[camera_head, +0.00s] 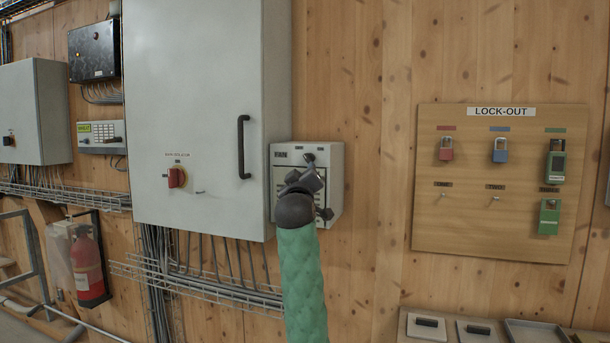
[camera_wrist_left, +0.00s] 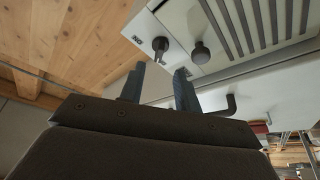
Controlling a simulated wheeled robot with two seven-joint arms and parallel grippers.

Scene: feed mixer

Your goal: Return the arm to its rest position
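My left arm in its green sleeve reaches up in the head view. My left gripper (camera_head: 309,178) is in front of the small grey fan box (camera_head: 333,197) and hides part of its face. In the wrist view my left gripper (camera_wrist_left: 158,86) has its two dark fingers apart, with nothing held between them. The fan box (camera_wrist_left: 178,20) lies beyond the fingertips there, with a dark switch (camera_wrist_left: 160,46) and a round knob (camera_wrist_left: 200,53) close to them. I cannot tell whether the fingers touch the box. My right gripper is not in view.
A large grey cabinet (camera_head: 215,100) with a red switch (camera_head: 176,178) and black handle (camera_head: 243,147) stands left of the fan box. A lock-out board (camera_head: 470,225) with padlocks hangs at right. Trays (camera_head: 480,330) lie below it. A wire cable tray (camera_head: 210,287) runs under the cabinet.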

